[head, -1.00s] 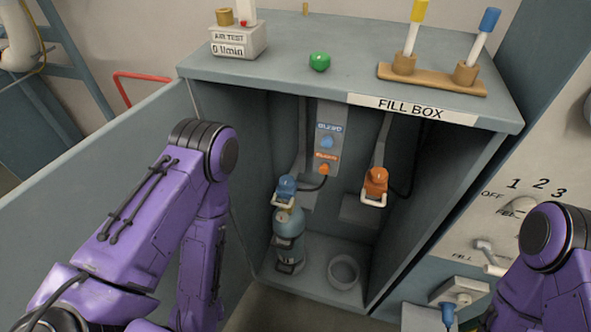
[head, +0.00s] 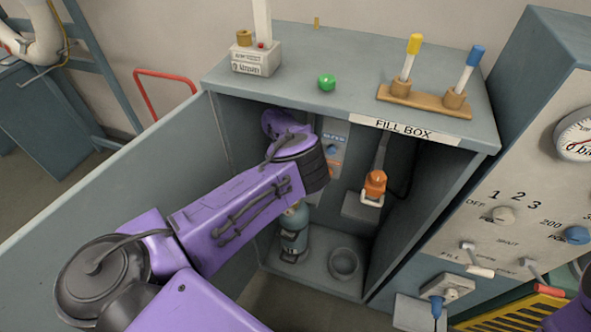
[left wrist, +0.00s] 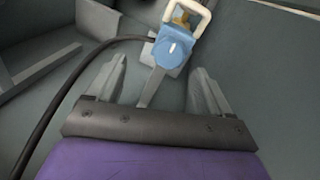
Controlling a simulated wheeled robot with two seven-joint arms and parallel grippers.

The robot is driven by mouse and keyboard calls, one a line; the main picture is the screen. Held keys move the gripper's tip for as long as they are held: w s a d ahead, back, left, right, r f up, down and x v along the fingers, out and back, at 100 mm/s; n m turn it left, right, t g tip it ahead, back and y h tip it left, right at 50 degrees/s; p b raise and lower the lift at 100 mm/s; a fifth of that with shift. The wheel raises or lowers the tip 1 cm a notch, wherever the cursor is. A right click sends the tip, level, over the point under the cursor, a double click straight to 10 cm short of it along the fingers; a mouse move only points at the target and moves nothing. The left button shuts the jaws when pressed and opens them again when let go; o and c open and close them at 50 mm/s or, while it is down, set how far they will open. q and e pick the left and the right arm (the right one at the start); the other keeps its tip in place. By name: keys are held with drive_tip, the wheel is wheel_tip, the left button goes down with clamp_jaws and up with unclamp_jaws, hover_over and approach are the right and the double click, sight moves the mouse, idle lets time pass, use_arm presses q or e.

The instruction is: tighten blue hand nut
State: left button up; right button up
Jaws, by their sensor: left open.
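The blue hand nut (left wrist: 174,48) shows in the left wrist view as a light blue block with a white mark. A pale yoke loop (left wrist: 188,16) is at its far side and a black hose runs from its left. My left gripper (left wrist: 160,80) is open and empty, with the blue nut beyond its fingertips, apart from them. In the head view my left arm reaches into the fill box and hides the nut and its own gripper. The grey-blue cylinder (head: 293,232) stands upright below the arm, its top hidden. My right gripper is not in view.
The fill box (head: 452,137) has an open door (head: 100,190) at left. An orange connector (head: 374,184) hangs at right inside, above an empty ring holder (head: 343,264). A control panel (head: 520,190) with knobs stands at right.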

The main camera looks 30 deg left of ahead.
use_arm(q)
drive_tip(key=f+b, duration=0.1)
drive_tip(key=f, duration=0.1)
drive_tip(key=w+f+g+y+b, duration=0.1)
drive_tip(key=f+b, duration=0.1)
drive_tip(key=f, duration=0.1)
drive_tip(key=f+y+b, duration=0.1)
drive_tip(key=f+b, duration=0.1)
drive_tip(key=shift+w+a+f+n, duration=0.15)
drive_tip(key=shift+w+f+n, duration=0.15)
drive_tip(key=shift+f, duration=0.1)
drive_tip(key=shift+c, duration=0.3)
drive_tip(key=c, duration=1)
